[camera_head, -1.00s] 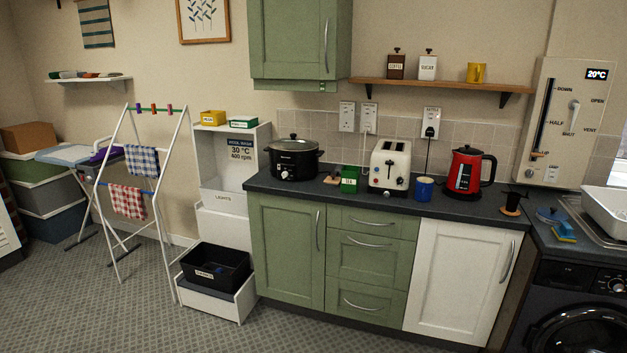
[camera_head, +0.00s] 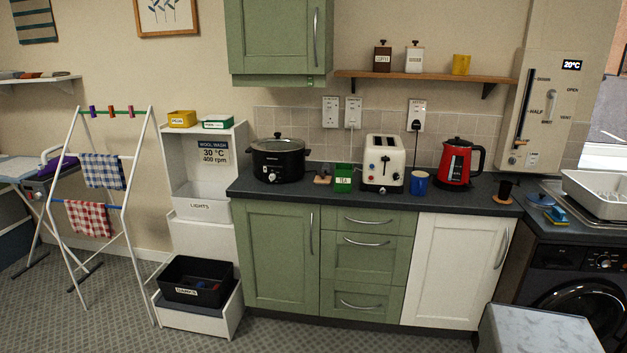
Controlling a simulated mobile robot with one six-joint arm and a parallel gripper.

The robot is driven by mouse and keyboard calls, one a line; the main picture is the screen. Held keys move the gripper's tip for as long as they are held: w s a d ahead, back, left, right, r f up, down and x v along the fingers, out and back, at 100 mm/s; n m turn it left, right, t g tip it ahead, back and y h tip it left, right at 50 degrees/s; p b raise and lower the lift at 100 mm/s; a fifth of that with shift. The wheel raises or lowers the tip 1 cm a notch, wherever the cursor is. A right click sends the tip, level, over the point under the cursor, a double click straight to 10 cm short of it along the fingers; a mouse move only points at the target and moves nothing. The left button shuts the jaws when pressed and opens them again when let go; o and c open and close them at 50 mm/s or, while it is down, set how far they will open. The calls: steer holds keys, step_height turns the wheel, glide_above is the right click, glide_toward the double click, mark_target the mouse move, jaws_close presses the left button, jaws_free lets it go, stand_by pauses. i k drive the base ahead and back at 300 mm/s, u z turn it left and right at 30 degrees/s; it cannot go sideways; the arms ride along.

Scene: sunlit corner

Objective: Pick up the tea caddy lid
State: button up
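The green tea caddy (camera_head: 343,178) stands upright on the dark worktop, left of the cream toaster. Its front has a white label. Just left of it lies a small brown wooden piece with a darker knob-like part (camera_head: 322,177); it looks like the tea caddy lid, but it is too small to be sure. It seems to lie flat on the worktop, between the caddy and the black slow cooker (camera_head: 278,160). My gripper is not in view.
The toaster (camera_head: 383,163), blue mug (camera_head: 419,184) and red kettle (camera_head: 455,163) stand right of the caddy. Coffee (camera_head: 382,58) and sugar (camera_head: 414,59) canisters stand on the shelf above. A grey flat-topped block (camera_head: 540,332) fills the front right. Floor before the cabinets looks clear.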

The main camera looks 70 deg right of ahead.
mark_target(323, 179)
steer(key=z, duration=0.2)
steer(key=i, duration=1.45)
steer(key=z, duration=1.3)
steer(key=i, duration=0.9)
steer(key=z, duration=0.5)
